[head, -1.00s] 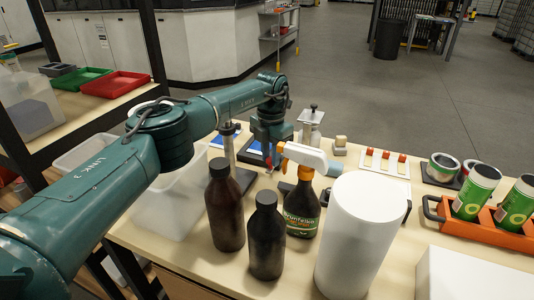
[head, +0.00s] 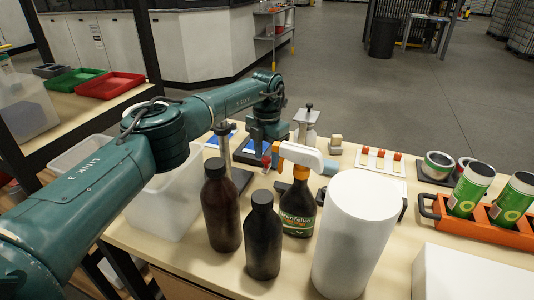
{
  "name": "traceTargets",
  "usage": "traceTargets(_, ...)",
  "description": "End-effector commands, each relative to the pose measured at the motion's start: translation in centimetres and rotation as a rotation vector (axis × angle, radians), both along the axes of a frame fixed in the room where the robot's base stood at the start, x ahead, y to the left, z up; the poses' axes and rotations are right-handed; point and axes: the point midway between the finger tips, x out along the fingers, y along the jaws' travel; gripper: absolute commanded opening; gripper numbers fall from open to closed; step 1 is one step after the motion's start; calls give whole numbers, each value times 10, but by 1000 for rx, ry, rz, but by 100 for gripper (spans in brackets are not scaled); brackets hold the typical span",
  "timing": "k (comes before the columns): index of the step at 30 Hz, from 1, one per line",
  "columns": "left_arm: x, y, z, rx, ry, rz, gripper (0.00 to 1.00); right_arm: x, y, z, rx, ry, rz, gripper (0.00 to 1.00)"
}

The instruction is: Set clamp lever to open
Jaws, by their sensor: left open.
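My left arm reaches in from the left, and its gripper (head: 267,150) is open at the back of the table, pointing down. Its fingertips are partly hidden behind the spray bottle. A small red part (head: 266,161) shows beside the fingers; I cannot tell whether it is the clamp lever or whether they touch. A metal post on a dark base (head: 223,148) stands left of the gripper. Another metal fixture with a dark knob (head: 307,118) stands to its right. No clamp lever can be made out clearly. My right gripper is out of view.
A spray bottle (head: 297,210), two dark bottles (head: 221,210) (head: 264,240) and a tall white cylinder (head: 355,235) stand in front of the gripper. A white bin (head: 165,207) is at left. An orange carrier (head: 480,228) with green cans is at right.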

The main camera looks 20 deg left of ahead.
Motion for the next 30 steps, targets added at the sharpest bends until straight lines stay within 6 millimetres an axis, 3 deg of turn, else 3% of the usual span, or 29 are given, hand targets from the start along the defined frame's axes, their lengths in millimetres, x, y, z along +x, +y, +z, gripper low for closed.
traceTargets(5, 1, 0, 21, -1, -5, 0, 45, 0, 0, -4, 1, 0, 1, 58)
traceTargets(18, 1, 0, 114, 0, -3, 1, 45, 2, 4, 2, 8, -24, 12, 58)
traceTargets(24, 0, 0, 130, -1, -2, 0, 45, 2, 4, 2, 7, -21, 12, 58)
traceTargets(30, 0, 0, 131, 0, -1, 0, 45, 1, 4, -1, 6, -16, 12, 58)
